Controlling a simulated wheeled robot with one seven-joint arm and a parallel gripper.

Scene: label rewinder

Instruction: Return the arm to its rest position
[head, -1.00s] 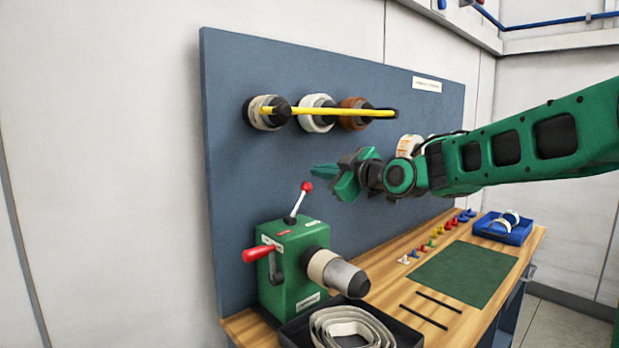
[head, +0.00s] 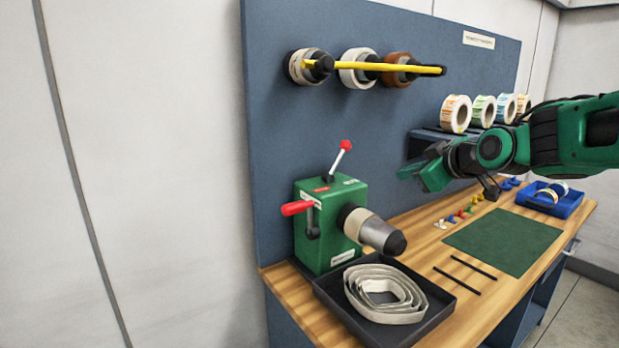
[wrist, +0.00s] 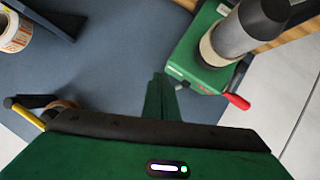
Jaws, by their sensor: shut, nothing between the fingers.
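My gripper (head: 420,175) is green and shut, with nothing in it. In the head view it hangs in the air in front of the blue back panel, to the right of the green rewinder (head: 330,222) and above the bench. My arm reaches in from the right edge. In the wrist view the closed fingers (wrist: 161,97) point toward the panel. The rewinder also shows in the wrist view (wrist: 200,62), apart from the fingers, with its red handle (wrist: 237,101).
Label rolls (head: 456,113) stand on a shelf behind my arm. A yellow bar (head: 375,67) crosses rolls on pegs. A black tray (head: 440,311) holds a pale coiled strip (head: 385,293). A green mat (head: 500,240), coloured pegs and a blue bin (head: 550,203) lie on the wooden bench.

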